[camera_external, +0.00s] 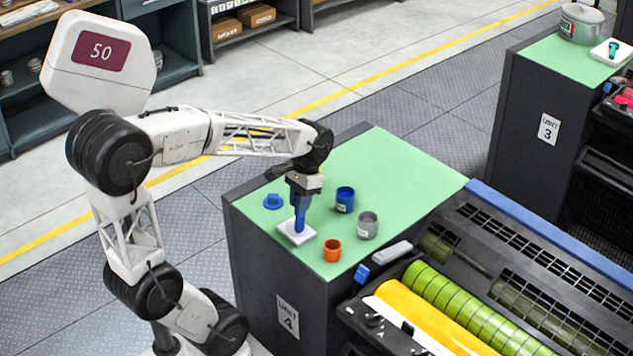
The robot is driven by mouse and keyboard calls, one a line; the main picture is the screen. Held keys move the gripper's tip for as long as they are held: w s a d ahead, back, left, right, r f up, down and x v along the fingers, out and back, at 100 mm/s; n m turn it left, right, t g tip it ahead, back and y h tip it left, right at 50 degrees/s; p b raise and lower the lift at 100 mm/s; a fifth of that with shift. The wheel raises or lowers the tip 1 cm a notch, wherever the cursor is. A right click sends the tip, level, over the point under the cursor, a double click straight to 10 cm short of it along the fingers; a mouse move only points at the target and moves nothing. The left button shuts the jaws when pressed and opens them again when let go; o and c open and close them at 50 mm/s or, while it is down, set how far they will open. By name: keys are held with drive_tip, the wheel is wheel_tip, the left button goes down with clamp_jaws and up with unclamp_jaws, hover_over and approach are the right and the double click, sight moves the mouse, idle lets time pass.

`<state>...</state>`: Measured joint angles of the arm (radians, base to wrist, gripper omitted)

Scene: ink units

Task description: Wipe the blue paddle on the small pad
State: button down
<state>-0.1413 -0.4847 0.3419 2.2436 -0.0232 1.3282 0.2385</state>
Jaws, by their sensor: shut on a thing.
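My gripper (304,188) points down over the green top of the Unit 4 cabinet and is shut on the blue paddle (300,221). The paddle is upright, with its lower end at the small white pad (285,239). It looks to be touching the pad, but I cannot tell for certain. The pad lies flat near the left front edge of the green top. An open blue pot (345,201) stands to the right of the paddle. The upper part of the paddle is partly hidden by the gripper.
A blue lid (273,202) lies left of the paddle. A grey pot (367,226) and an orange pot (332,250) stand to the right. The press with yellow and green rollers (455,300) adjoins the cabinet. The back of the green top (390,160) is clear.

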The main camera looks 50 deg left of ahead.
drive_tip(key=shift+d, duration=0.1)
idle(0.3)
drive_tip(key=shift+d+f, duration=0.1)
drive_tip(key=shift+d, duration=0.6)
drive_tip(key=shift+a, duration=0.15)
drive_tip(key=shift+a, duration=0.65)
drive_tip(key=shift+a, duration=0.15)
drive_tip(key=shift+a, duration=0.65)
drive_tip(key=shift+a, duration=0.2)
